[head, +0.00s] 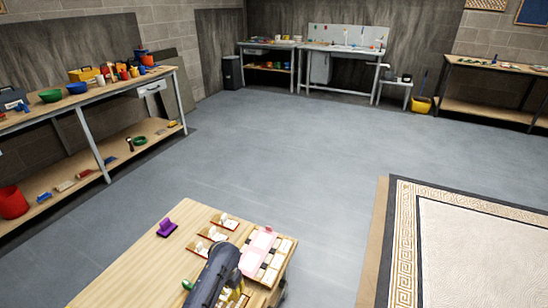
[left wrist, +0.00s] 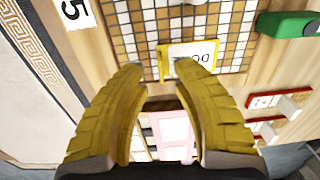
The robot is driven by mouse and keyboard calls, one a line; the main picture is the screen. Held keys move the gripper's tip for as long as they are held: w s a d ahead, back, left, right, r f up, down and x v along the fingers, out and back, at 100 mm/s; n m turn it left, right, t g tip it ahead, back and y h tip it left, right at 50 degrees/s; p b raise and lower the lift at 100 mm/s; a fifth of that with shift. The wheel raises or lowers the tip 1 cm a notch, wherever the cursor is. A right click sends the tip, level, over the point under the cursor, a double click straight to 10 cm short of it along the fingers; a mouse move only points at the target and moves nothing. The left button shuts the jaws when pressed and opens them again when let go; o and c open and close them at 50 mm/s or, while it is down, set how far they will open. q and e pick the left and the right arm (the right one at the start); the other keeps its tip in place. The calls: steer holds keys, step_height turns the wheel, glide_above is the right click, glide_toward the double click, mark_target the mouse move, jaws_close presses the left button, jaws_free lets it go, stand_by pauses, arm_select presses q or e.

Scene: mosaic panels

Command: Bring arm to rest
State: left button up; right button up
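My left gripper (left wrist: 158,69) fills the middle of the left wrist view. Its two yellow ridged fingers are apart with nothing between them. Beyond the tips is a brown-and-white mosaic panel (left wrist: 128,22). On it lies a yellow-edged plate (left wrist: 172,52) with dark letters, partly covered by the right-hand finger; I cannot tell whether they touch. In the head view my dark left wrist hangs over the front of a wooden table (head: 130,270), with yellowish finger parts (head: 236,298) below it, mostly hidden. My right gripper is in neither view.
A loaded workbench (head: 88,104) stands left, a rug (head: 480,240) lies right. The grey floor between is clear.

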mark_target(231, 294)
arm_select(q)
steer(key=shift+a+f, duration=0.1)
steer(key=shift+f, duration=1.7)
steer(key=shift+r, duration=0.15)
